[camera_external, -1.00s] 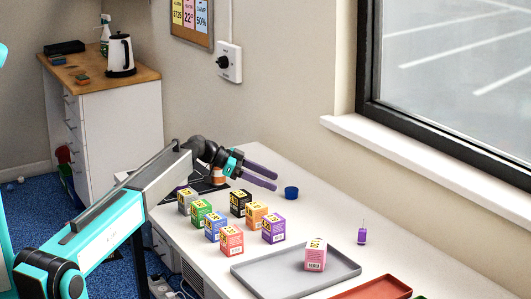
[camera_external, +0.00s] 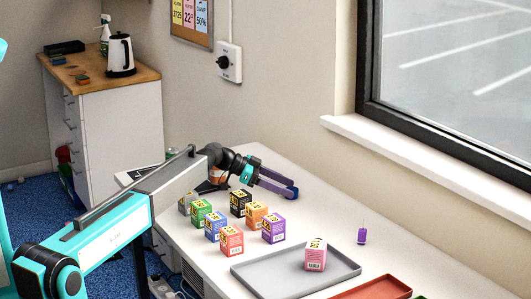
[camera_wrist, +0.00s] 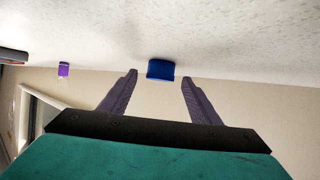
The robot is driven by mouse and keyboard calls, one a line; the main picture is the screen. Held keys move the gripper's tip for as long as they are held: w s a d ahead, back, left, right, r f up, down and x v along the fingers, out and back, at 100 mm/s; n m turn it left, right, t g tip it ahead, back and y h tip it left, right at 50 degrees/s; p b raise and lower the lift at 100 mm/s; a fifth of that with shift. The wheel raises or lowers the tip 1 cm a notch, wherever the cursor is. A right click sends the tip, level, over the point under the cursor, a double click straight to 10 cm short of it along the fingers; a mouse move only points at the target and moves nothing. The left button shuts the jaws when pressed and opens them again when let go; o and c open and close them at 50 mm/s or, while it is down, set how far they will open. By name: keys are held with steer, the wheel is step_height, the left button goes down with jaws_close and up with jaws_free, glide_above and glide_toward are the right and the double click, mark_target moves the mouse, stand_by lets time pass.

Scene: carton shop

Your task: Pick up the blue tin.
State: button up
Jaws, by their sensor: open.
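The blue tin (camera_wrist: 161,70) is a small, short round tin on the white table. In the wrist view it stands just beyond my fingertips, in line with the gap between them. My gripper (camera_wrist: 159,77) is open, with its two purple-grey fingers on either side of that gap and nothing held. In the external view my gripper (camera_external: 292,192) is low over the table's far part, and its fingers hide most of the blue tin. Whether a finger touches the tin cannot be told.
Several small coloured cartons, such as a purple one (camera_external: 273,229) and a black one (camera_external: 240,204), stand nearer the camera. A grey tray (camera_external: 250,272) holds a pink carton (camera_external: 316,255). A red tray (camera_external: 380,289) and a small purple item (camera_external: 362,236) are farther right.

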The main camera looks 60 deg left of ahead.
steer(key=shift+x, duration=1.35)
steer(key=c, duration=1.1)
